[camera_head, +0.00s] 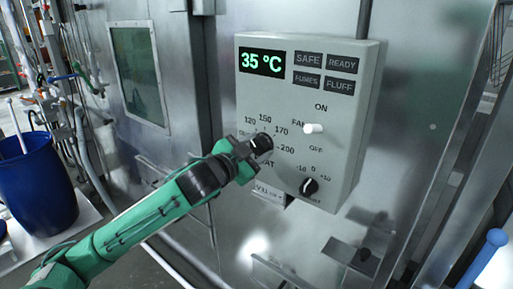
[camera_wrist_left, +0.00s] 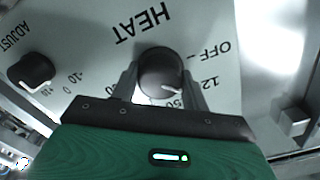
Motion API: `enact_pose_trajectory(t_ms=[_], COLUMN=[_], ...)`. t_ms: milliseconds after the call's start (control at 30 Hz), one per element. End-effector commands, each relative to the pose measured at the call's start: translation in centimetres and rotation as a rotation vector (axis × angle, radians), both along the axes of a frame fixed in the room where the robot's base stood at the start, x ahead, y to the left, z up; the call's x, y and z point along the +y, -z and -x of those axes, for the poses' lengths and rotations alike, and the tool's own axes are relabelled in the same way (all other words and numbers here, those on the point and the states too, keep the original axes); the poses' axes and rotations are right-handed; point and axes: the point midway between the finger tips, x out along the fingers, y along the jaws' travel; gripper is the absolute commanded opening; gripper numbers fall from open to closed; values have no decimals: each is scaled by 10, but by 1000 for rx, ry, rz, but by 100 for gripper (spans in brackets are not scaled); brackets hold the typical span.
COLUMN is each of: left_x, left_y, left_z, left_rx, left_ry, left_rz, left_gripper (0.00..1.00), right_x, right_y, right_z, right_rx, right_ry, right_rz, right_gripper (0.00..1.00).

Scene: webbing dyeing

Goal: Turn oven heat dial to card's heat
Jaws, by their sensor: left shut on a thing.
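The heat dial (camera_head: 262,143) is a round black knob on the grey control box (camera_head: 345,100). My left gripper (camera_head: 252,148) is shut on it, and its fingers stand on both sides of the knob in the left wrist view (camera_wrist_left: 160,72). That view is upside down, and the dial's white mark points between OFF's neighbour 120 and 150, as far as I can tell. Some numbers are hidden by my fingers. The display (camera_head: 262,60) reads 35 °C in green. My right gripper is out of view.
A white fan switch (camera_head: 313,128) and a black adjust knob (camera_head: 309,187), marked -10, 0 and +10, sit right of the heat dial. The SAFE, READY, FUMES and FLUFF lamps are dark. A blue barrel (camera_head: 38,185) stands at far left.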

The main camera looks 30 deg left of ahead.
Motion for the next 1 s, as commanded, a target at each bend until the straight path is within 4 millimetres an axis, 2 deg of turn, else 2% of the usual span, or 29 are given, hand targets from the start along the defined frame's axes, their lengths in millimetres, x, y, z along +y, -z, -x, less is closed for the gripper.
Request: enact_pose_trajectory(t_ms=[33,100,133,400,533,1000], left_x=[0,0,0,0,1,6], left_y=[-1,-1,-1,0,2,4], left_z=[0,0,0,0,7,72], left_rx=[-3,-2,-2,-1,-1,1], left_ry=[-1,0,0,1,0,-1], left_rz=[0,0,0,0,-1,0], left_gripper=[52,66,68,68,68,68], right_x=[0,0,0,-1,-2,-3], right_y=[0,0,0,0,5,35], right_z=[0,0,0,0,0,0], right_rx=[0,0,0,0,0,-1], right_ry=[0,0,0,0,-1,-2], right_rz=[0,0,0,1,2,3], right_gripper=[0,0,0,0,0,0])
